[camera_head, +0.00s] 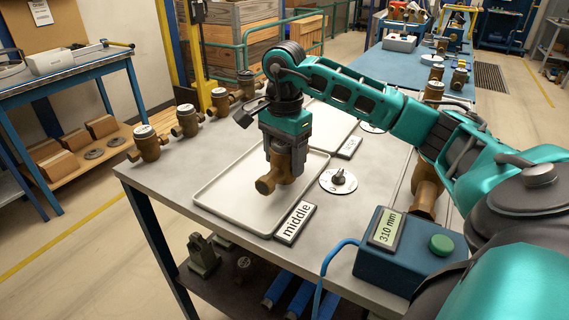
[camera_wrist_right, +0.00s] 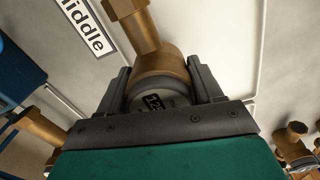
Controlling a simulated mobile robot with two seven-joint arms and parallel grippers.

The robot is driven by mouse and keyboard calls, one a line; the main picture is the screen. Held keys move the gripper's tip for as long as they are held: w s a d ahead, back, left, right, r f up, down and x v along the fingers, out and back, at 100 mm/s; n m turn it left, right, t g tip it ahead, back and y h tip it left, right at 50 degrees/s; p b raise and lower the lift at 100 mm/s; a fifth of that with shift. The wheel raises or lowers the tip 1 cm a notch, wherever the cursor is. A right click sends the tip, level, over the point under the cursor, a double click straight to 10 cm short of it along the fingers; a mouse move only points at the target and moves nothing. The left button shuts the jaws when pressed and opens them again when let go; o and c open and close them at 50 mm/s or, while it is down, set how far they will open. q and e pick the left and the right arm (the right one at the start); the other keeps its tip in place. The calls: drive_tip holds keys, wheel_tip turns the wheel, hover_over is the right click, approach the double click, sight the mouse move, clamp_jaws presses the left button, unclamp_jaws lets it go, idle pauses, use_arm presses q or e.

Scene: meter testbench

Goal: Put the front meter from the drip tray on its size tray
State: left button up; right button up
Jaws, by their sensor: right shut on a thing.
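My right gripper (camera_head: 283,145) is shut on a brass meter (camera_head: 287,169). It holds the meter over the white tray (camera_head: 221,205) that has the "middle" label (camera_head: 295,223) at its front corner. I cannot tell whether the meter's lower side touches the tray. In the right wrist view the gripper's two fingers (camera_wrist_right: 165,85) stand on either side of the meter's round head, and the brass pipe end (camera_wrist_right: 140,30) points up in that picture. My left gripper is not in view.
Several brass meters, one of them here (camera_head: 148,143), stand along the table's left edge. A second white tray (camera_head: 325,124) lies behind. A round dial disc (camera_head: 338,181) and a blue box with a "310 mm" display (camera_head: 387,229) and green button lie to the right.

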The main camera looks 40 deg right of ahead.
drive_tip(key=shift+f, duration=0.75)
drive_tip(key=shift+f, duration=0.1)
drive_tip(key=o, duration=1.2)
drive_tip(key=shift+f, duration=0.1)
drive_tip(key=o, duration=0.5)
drive_tip(key=shift+c, duration=0.2)
wheel_tip(320, 180, up, 12)
drive_tip(key=shift+f+p, duration=0.2)
drive_tip(key=shift+p, duration=0.85)
drive_tip(key=shift+r, duration=0.4)
drive_tip(key=shift+f, duration=0.1)
